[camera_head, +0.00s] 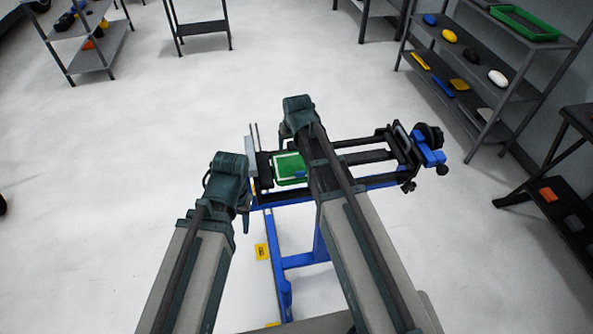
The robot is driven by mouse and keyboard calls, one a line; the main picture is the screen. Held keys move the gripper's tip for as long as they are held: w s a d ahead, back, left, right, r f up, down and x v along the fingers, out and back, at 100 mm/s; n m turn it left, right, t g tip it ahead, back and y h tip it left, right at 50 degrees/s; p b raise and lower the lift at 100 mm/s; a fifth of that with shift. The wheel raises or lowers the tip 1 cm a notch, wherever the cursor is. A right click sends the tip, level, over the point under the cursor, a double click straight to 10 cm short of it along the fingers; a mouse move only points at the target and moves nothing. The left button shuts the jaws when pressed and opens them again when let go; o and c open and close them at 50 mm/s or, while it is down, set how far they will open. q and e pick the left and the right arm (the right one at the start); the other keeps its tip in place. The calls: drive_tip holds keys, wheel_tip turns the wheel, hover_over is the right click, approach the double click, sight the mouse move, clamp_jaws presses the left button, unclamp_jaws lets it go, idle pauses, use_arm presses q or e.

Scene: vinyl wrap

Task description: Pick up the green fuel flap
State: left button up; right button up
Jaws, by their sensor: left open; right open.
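The green fuel flap (289,168) lies in a holder with dark rails and upright end plates on a blue stand (300,261). It has a pale edge, and its right side is close to or partly behind my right arm. My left gripper (243,208) is open, left of and nearer than the flap, apart from it. My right arm reaches over the holder just right of the flap. Its end, with the open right gripper (298,106), is beyond the flap. The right fingertips are hard to make out.
A dark clamp with a blue part (430,155) is at the holder's right end. A shelf rack (462,72) with small coloured items and a green tray (524,22) stands at the back right. Another rack (90,45) stands at the back left. The floor left of my arms is clear.

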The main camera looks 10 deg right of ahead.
drive_tip(key=shift+w+f, duration=0.15)
drive_tip(key=shift+f, duration=0.3)
use_arm(q)
drive_tip(key=shift+f, duration=0.35)
use_arm(e)
drive_tip(key=shift+r, duration=0.1)
drive_tip(key=shift+c, duration=0.4)
clamp_jaws()
drive_tip(key=shift+r, duration=0.1)
wheel_tip(320, 180, up, 4)
drive_tip(key=p, duration=0.4)
use_arm(q)
wheel_tip(320, 180, up, 5)
drive_tip(key=shift+p, duration=0.55)
use_arm(e)
drive_tip(key=s+d, duration=0.9)
drive_tip(key=s, duration=0.4)
drive_tip(key=shift+d+r, duration=0.3)
drive_tip(key=shift+r, duration=0.1)
